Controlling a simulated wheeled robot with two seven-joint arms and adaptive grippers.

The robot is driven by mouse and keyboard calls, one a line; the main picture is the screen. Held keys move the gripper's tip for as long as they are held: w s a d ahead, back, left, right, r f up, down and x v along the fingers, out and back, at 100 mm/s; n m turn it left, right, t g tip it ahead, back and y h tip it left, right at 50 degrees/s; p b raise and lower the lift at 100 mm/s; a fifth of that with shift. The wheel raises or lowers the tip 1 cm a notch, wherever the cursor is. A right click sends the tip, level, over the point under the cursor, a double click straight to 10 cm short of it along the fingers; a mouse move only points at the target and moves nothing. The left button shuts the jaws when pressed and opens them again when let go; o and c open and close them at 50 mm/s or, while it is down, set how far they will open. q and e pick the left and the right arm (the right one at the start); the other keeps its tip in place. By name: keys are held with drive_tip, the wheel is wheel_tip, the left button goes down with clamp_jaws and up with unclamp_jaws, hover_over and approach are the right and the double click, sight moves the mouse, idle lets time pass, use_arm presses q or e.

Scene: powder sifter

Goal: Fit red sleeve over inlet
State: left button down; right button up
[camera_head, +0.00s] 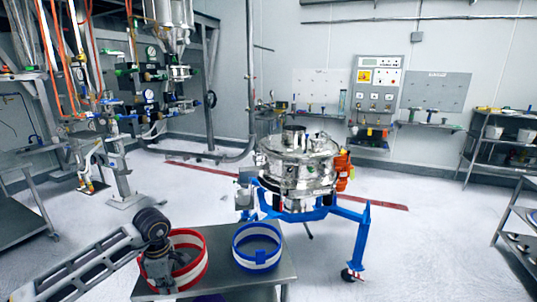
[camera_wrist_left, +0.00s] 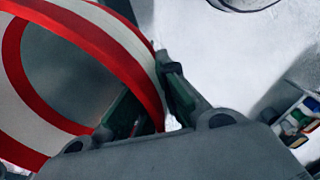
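The red sleeve (camera_head: 203,262), a red-and-white striped ring, is at the front left of the steel table, upright with its opening upward. My left gripper (camera_head: 160,275) is at its near left side. In the left wrist view the sleeve's wall (camera_wrist_left: 110,50) runs between the two fingers (camera_wrist_left: 152,95), one inside and one outside, and they look closed on it. The steel sifter (camera_head: 300,165) stands beyond on a blue frame, with a short cylindrical inlet (camera_head: 293,137) on top. My right gripper is not in view.
A blue-and-white ring (camera_head: 257,246) stands right of the red sleeve on the steel table (camera_head: 230,278). The sifter's blue legs (camera_head: 358,240) spread out behind the table. Open floor (camera_head: 440,240) lies to the right, before shelves.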

use_arm(q)
drive_tip(key=s+d+f+m, duration=0.3)
drive_tip(key=d+f+m, duration=0.4)
drive_tip(key=m, duration=1.3)
drive_tip(key=shift+s+d, duration=0.2)
drive_tip(key=shift+d, duration=0.1)
idle(0.4)
drive_tip(key=d, duration=1.4)
drive_tip(key=shift+d, duration=0.4)
